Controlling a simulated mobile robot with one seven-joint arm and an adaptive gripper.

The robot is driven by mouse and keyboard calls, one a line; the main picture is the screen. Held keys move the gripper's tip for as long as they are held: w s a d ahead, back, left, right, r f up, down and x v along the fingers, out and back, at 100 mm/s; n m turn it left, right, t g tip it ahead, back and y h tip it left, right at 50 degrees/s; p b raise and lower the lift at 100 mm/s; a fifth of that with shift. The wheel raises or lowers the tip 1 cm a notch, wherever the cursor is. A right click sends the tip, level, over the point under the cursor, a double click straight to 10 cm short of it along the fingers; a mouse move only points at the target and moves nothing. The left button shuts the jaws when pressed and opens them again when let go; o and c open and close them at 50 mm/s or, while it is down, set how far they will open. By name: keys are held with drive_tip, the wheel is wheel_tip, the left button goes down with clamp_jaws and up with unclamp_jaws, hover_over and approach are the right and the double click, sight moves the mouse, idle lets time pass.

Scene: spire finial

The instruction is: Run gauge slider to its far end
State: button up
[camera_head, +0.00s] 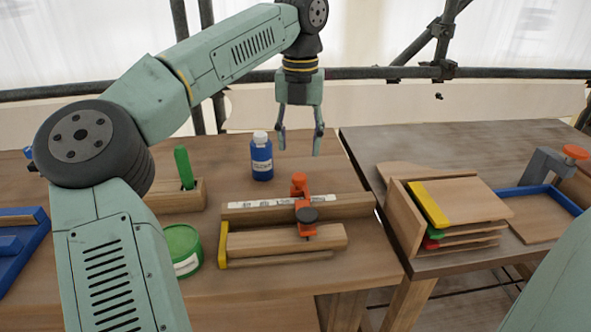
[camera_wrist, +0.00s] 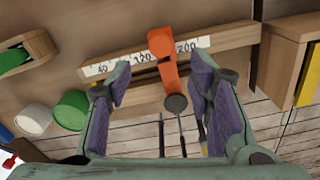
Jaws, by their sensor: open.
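The orange gauge slider (camera_head: 304,204) with a dark round knob sits on a wooden gauge rail (camera_head: 345,205), right of the rail's middle. The slider shows in the wrist view (camera_wrist: 164,57) over the white scale strip (camera_wrist: 115,65), between the marks 120 and 200. My gripper (camera_head: 301,146) hangs above and behind the rail, open and empty, pointing down. In the wrist view its purple-padded fingers (camera_wrist: 161,75) appear on either side of the slider, apparently without touching it.
A blue bottle (camera_head: 261,158) stands behind the rail, left of my gripper. A green tin (camera_head: 182,248) and a wooden block with a green handle (camera_head: 183,167) are left. A rack of boards (camera_head: 445,210) stands on the right table. A yellow-ended wooden block (camera_head: 275,242) lies in front.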

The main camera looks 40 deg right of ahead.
sight(299, 176)
wheel_tip(299, 176, down, 8)
drive_tip(key=shift+f+p, duration=0.2)
drive_tip(key=shift+p, duration=0.35)
drive_tip(key=shift+c, duration=0.4)
clamp_jaws()
